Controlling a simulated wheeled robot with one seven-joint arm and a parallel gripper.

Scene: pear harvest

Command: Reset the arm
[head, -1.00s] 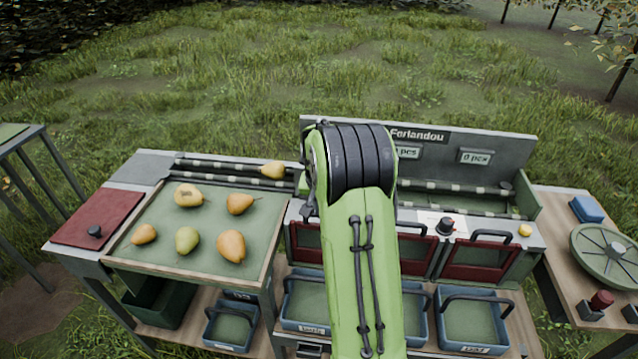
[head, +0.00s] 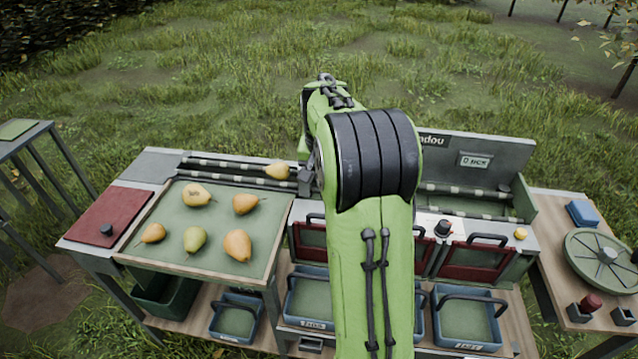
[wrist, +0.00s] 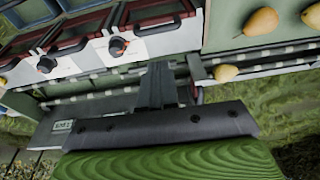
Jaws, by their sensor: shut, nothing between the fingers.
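My gripper shows in the wrist view (wrist: 158,88) as dark fingers held together, shut with nothing between them. It is over the grey sorting machine (wrist: 180,45), near its roller track. In the head view my green arm stands in front of the machine and hides its middle; the gripper's fingertips are hidden there. Several pears lie on the green tray (head: 210,262) at the left, among them a greenish pear (head: 194,239). One more pear (head: 278,171) lies on the roller track behind the tray.
Below are blue crates (head: 467,318) and a dark green bin (head: 168,298). Red-framed doors (head: 470,262) line the machine front. A side table at the right holds a round green disc (head: 605,255) and a blue block (head: 584,212). A red board (head: 105,217) is at the left. Grass lies behind.

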